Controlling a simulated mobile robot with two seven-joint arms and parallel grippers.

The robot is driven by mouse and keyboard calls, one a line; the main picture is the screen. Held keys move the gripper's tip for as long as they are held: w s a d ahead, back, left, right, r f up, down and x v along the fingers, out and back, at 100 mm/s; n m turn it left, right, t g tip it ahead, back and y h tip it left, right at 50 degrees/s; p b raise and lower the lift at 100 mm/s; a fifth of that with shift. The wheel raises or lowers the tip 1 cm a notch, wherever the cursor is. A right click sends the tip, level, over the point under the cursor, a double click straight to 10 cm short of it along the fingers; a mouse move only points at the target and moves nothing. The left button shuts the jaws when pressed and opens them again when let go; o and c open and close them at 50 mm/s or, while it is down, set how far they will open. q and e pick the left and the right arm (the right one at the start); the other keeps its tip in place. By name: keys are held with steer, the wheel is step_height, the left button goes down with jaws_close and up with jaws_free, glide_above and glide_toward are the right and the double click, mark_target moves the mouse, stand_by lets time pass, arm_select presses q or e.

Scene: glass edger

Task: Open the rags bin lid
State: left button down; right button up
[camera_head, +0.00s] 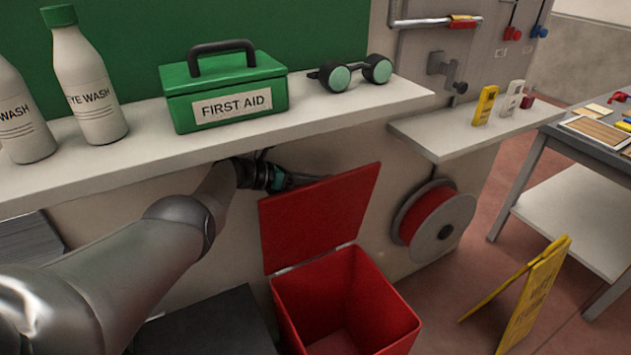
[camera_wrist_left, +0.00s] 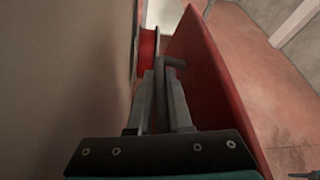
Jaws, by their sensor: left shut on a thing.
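The red rags bin (camera_head: 345,300) stands on the floor below the shelf, its mouth uncovered and its visible inside empty. Its red lid (camera_head: 318,215) stands raised at the hinge along the bin's back edge, close to the wall. My left gripper (camera_head: 292,181) is under the shelf at the lid's upper edge, its fingertips partly hidden behind the lid. In the left wrist view, the gripper (camera_wrist_left: 163,88) is shut on a grey bar-like handle (camera_wrist_left: 174,62) beside the face of the lid (camera_wrist_left: 205,80).
A white shelf (camera_head: 330,112) runs just above my left gripper, with eye wash bottles (camera_head: 88,85) and a green first aid box (camera_head: 225,92). A red reel (camera_head: 432,222) hangs right of the lid. A yellow floor sign (camera_head: 530,295) stands at the right.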

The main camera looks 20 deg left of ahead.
arm_select(q)
steer(key=c, duration=0.9)
jaws_free()
steer(key=shift+o, duration=0.3)
arm_select(e)
steer(key=shift+a, duration=0.35)
steer(key=shift+a, duration=0.1)
arm_select(q)
steer(key=shift+s+a+r+p, duration=0.3)
steer(key=shift+s+a+p, duration=0.1)
steer(key=shift+p, duration=0.15)
steer(key=p+v, duration=0.6)
steer(key=v, duration=0.5)
steer(key=shift+f, duration=0.15)
arm_select(e)
step_height(320, 180, up, 7)
steer(key=shift+s+a+r, duration=0.15)
steer(key=shift+s+a, duration=0.05)
steer(key=shift+s, duration=0.15)
steer(key=shift+d, duration=0.1)
